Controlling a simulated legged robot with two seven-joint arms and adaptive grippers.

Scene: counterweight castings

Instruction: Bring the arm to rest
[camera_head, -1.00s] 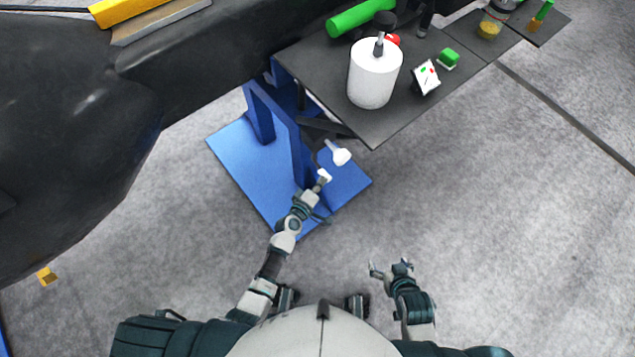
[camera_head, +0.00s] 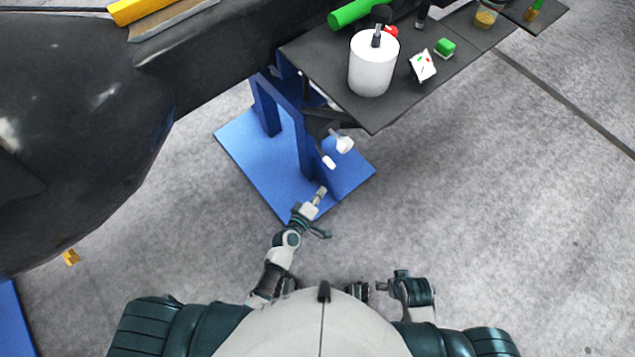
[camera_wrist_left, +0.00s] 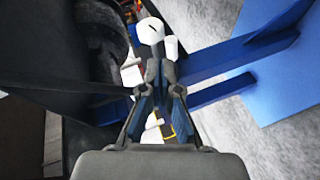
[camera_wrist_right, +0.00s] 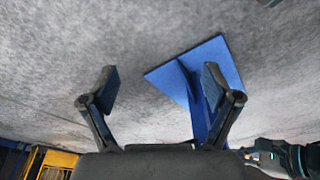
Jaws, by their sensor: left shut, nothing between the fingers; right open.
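My left gripper (camera_head: 321,192) is shut and empty, low in front of the blue stand and below the near edge of the dark shelf in the head view. In the left wrist view its fingers (camera_wrist_left: 158,75) meet, with a white rounded part (camera_wrist_left: 150,30) beyond them. My right gripper (camera_head: 382,286) is close to my body in the head view, partly hard to make out. In the right wrist view its fingers (camera_wrist_right: 160,82) stand wide apart with nothing between them, pointing over grey floor with the blue stand (camera_wrist_right: 190,75) beyond.
The blue stand (camera_head: 255,160) has a wide base plate. Two white rounded parts (camera_head: 345,144) show by its upright. A large black casting (camera_head: 80,130) fills the left. Floor at right is clear.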

